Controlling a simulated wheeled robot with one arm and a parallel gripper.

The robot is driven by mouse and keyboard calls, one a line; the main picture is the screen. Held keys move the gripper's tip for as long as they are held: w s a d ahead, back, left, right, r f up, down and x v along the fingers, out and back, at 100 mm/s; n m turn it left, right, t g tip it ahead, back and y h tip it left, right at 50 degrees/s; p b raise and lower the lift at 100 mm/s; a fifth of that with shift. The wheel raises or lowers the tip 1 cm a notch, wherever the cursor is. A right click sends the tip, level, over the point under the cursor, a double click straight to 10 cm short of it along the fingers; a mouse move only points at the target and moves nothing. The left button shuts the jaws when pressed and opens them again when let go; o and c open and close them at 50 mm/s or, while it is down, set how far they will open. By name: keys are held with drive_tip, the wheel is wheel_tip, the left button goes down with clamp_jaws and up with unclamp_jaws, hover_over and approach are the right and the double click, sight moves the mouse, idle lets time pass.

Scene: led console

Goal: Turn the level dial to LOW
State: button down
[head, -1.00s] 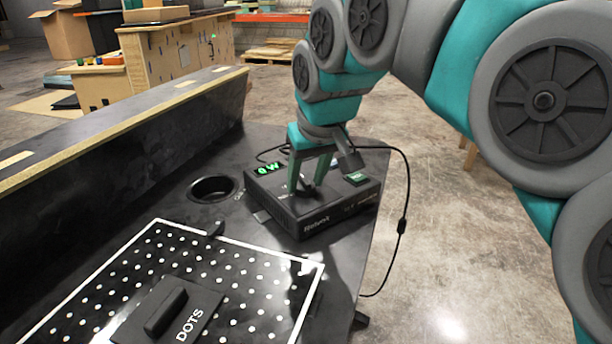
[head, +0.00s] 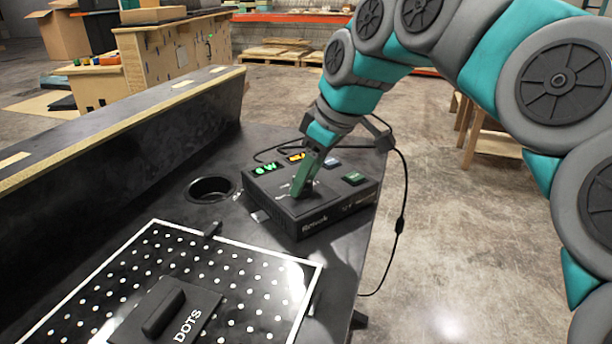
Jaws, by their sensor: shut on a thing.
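The black console box (head: 335,220) sits on the dark table near its right edge. A display with green characters (head: 266,169) is at its back left, and a yellow-lit panel (head: 296,157) is beside it. My gripper (head: 300,192) reaches down onto the console's top, its fingers tilted and shut on the level dial, which they mostly hide. The dial's pointer and the LOW mark cannot be made out.
A green button (head: 354,178) lies right of my gripper on the console. A round cup hole (head: 210,189) is left of it. A white-dotted board (head: 190,270) with a black DOTS block (head: 168,312) lies in front. A cable (head: 402,200) hangs off the table's right side.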

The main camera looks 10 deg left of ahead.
idle(0.4)
drive_tip(key=shift+c, duration=1.8)
unclamp_jaws()
drive_tip(key=v, duration=0.7)
drive_tip(key=shift+r+b, duration=0.3)
drive_tip(key=shift+r, duration=0.05)
drive_tip(key=shift+d, duration=0.2)
drive_tip(key=s+d+f+m+g+h, duration=0.3)
drive_tip(key=s+d+f+m, duration=1.2)
drive_tip(key=s+d+f, duration=1)
wheel_tip(320, 180, down, 3)
drive_tip(key=shift+s+r+h, duration=0.1)
drive_tip(key=shift+s+h, duration=0.55)
drive_tip(key=shift+h, duration=0.05)
